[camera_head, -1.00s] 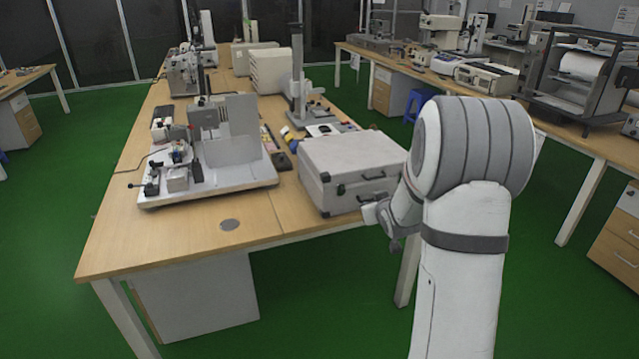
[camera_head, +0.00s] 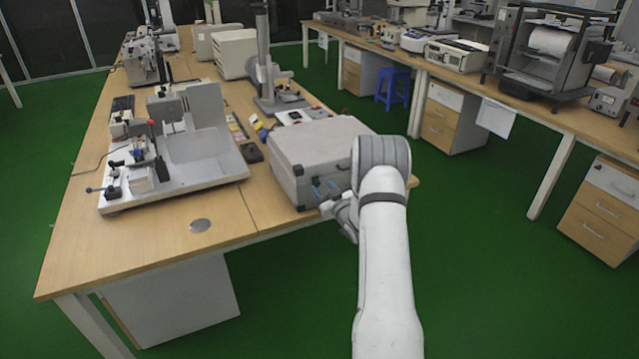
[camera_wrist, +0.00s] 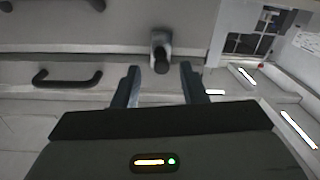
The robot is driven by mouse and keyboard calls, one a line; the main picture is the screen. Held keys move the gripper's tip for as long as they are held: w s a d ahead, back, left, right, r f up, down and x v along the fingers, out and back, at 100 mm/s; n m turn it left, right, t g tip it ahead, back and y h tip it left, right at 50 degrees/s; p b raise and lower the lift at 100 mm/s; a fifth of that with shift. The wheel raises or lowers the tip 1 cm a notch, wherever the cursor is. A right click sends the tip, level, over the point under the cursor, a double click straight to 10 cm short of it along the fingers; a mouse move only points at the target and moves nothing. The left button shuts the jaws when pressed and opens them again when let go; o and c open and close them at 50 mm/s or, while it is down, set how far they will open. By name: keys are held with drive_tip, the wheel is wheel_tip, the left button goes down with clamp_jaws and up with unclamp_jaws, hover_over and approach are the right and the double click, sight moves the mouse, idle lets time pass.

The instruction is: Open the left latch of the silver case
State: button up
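The silver case (camera_head: 305,150) lies closed on the wooden table, with its front towards me. My gripper (camera_head: 326,188) is at the left part of the case front. In the wrist view my gripper (camera_wrist: 160,78) is open and empty, its two bluish fingers apart. A latch (camera_wrist: 161,48) with a dark tip sits on the case seam, just beyond and between the fingertips; I cannot tell if they touch it. The black handle (camera_wrist: 68,77) is left of this latch in the wrist view. My arm hides the right part of the case front in the head view.
A white device on a base plate (camera_head: 175,170) stands left of the case. A grey stand (camera_head: 272,75) and small items are behind it. Bare table (camera_head: 195,240) lies at the front left. A second bench (camera_head: 480,95) is at the right, across green floor.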

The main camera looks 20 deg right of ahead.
sight(317, 184)
drive_tip(key=shift+w+a, duration=0.2)
drive_tip(key=shift+w, duration=1.05)
